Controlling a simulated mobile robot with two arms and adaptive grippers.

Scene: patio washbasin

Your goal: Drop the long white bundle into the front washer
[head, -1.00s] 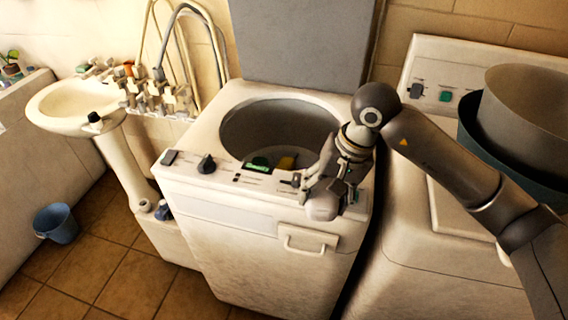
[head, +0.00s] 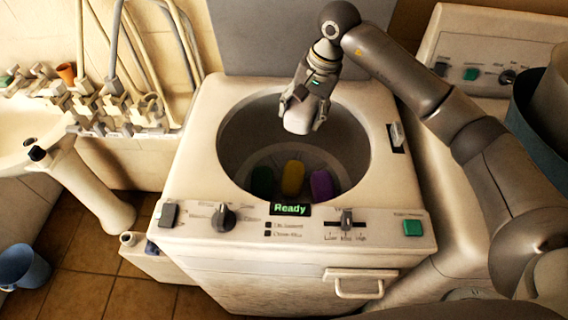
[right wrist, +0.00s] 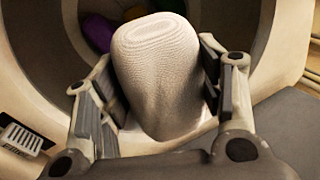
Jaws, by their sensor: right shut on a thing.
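The long white bundle (head: 298,117) is a rolled, ribbed white cloth. My right gripper (head: 306,110) is shut on it and holds it over the open drum, near the drum's back right part. In the right wrist view the bundle (right wrist: 158,75) stands between the two fingers (right wrist: 160,95), its rounded end towards the drum. The front washer (head: 200,165) has its lid raised and its display reads "Ready". Inside its drum lie a green bundle (head: 262,181), a yellow bundle (head: 292,178) and a purple bundle (head: 321,186). My left gripper is out of view.
A second machine (head: 490,50) stands at the right with a large dark tub (head: 535,125) on it. A pedestal sink (head: 30,125) and a row of taps (head: 120,108) are at the left. A blue bucket (head: 22,265) is on the tiled floor.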

